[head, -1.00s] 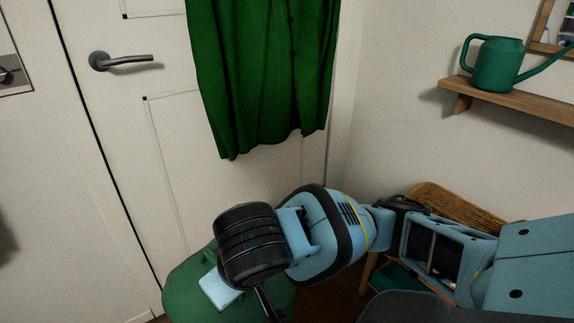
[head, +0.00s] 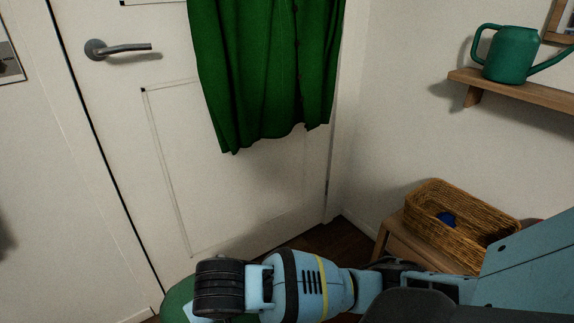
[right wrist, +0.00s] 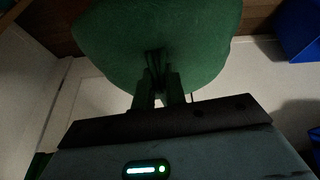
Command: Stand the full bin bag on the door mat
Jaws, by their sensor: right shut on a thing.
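The green bin bag (right wrist: 155,35) fills the top middle of the right wrist view, its neck gathered between the fingers of my right gripper (right wrist: 158,85). The gripper is shut on that neck. In the head view only a small part of the bag (head: 178,297) shows at the bottom edge, behind my right wrist, and the fingers are hidden. I cannot tell whether the bag touches the floor. No door mat can be made out in either view. My left gripper is not in view.
A wicker basket (head: 465,219) sits on a wooden stand at right. A watering can (head: 508,58) stands on a wall shelf (head: 520,89). Blue things show at the wrist view's right edge.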

